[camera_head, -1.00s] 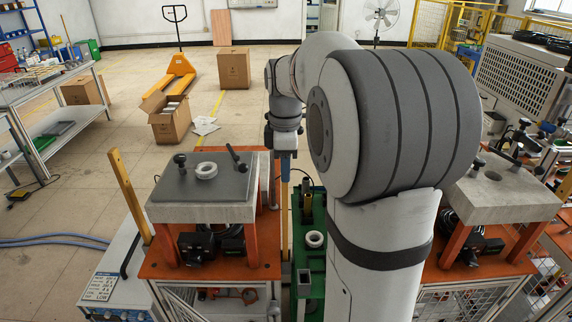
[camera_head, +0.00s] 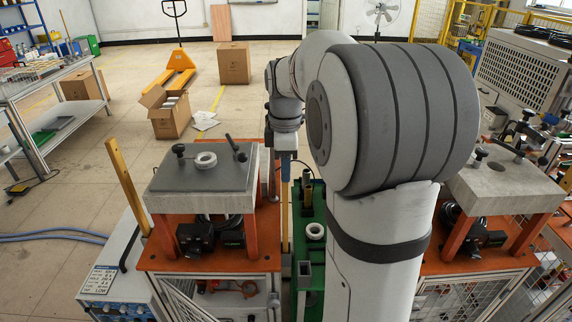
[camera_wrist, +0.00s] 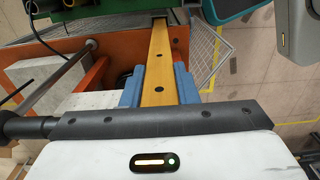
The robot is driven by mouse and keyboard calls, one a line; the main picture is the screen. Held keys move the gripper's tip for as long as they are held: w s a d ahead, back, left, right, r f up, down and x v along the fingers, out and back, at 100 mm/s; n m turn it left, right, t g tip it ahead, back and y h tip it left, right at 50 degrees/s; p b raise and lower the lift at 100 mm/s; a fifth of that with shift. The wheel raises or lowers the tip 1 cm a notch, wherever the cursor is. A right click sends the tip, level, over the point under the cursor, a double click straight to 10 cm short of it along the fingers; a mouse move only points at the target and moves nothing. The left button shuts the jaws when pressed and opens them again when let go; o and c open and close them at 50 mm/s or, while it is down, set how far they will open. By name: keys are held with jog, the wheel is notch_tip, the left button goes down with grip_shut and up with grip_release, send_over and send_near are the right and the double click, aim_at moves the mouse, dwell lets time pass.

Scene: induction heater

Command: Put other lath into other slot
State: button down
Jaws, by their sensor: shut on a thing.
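My gripper (camera_wrist: 158,86) has blue fingers shut on a yellow lath (camera_wrist: 161,62) with dark holes. In the wrist view the lath runs away from the fingers, and its far end is at a small dark bracket or slot (camera_wrist: 160,16). I cannot tell whether the end is inside it. In the head view the gripper (camera_head: 286,170) points down beside the left station, and the held lath (camera_head: 284,225) shows as a thin upright strip between that station and the green unit. Another yellow lath (camera_head: 127,190) stands upright, slightly tilted, at the station's left side.
The left station (camera_head: 200,180) has a grey slab top with a white ring (camera_head: 206,160) and clamp knobs. A green unit (camera_head: 312,265) stands right of the held lath. A similar station (camera_head: 508,185) is at the right. A metal rod (camera_wrist: 55,80) runs left of the lath.

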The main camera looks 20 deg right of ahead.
jog(key=shift+f, duration=0.1)
jog(key=c, duration=1.1)
grip_release()
jog(key=shift+o, duration=0.2)
notch_tip(320, 180, up, 8)
jog(key=shift+f, duration=0.1)
